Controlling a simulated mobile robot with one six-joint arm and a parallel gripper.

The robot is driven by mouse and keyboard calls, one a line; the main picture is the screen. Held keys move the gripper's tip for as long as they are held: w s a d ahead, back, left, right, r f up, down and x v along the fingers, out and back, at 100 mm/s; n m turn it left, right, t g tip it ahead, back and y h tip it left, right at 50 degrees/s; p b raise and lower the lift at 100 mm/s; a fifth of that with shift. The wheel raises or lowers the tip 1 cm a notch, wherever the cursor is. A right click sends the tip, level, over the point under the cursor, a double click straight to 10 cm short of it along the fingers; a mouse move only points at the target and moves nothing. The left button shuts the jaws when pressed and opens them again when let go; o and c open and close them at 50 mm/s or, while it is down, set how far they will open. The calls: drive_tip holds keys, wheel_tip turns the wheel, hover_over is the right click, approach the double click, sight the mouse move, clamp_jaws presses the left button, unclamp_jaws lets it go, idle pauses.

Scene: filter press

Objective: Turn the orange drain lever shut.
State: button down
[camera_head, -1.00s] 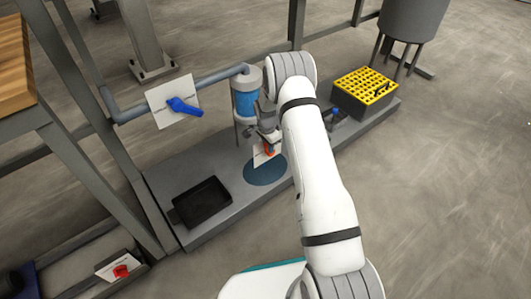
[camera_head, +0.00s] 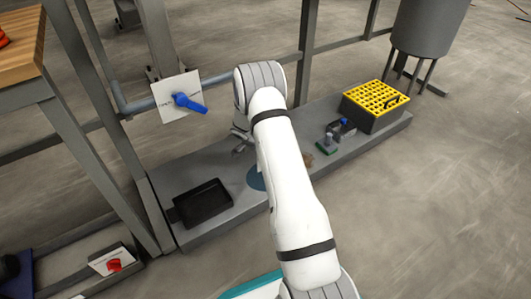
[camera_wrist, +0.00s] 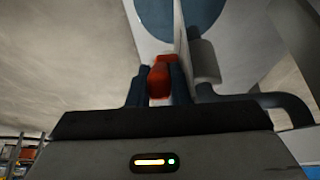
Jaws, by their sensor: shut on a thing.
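The orange drain lever (camera_wrist: 159,76) shows in the wrist view between the two dark fingers of my gripper (camera_wrist: 157,84), which is shut on it. A white plate (camera_wrist: 158,30) and a blue round patch (camera_wrist: 200,12) lie beyond it. In the head view my gripper (camera_head: 240,143) shows only in part at the left edge of my arm, low over the grey platform. There my arm hides the lever, so I cannot tell its angle to the pipe.
A blue lever (camera_head: 188,101) on a white plate stands left of my arm. A black tray (camera_head: 203,204) lies on the platform (camera_head: 228,198). A yellow-topped rack (camera_head: 376,101) stands at the right. A red knob (camera_head: 114,265) sits lower left.

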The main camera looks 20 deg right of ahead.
drive_tip(key=shift+w+a+f, duration=0.1)
drive_tip(key=shift+w+a, duration=0.1)
drive_tip(key=shift+a, duration=0.1)
drive_tip(key=c, duration=1.6)
unclamp_jaws()
drive_tip(key=shift+c, duration=0.2)
drive_tip(key=shift+o, duration=0.2)
drive_tip(key=shift+d, duration=0.15)
drive_tip(key=p+v, duration=0.3)
drive_tip(key=v, duration=0.4)
drive_tip(key=shift+r, duration=0.4)
drive_tip(key=shift+s, duration=0.1)
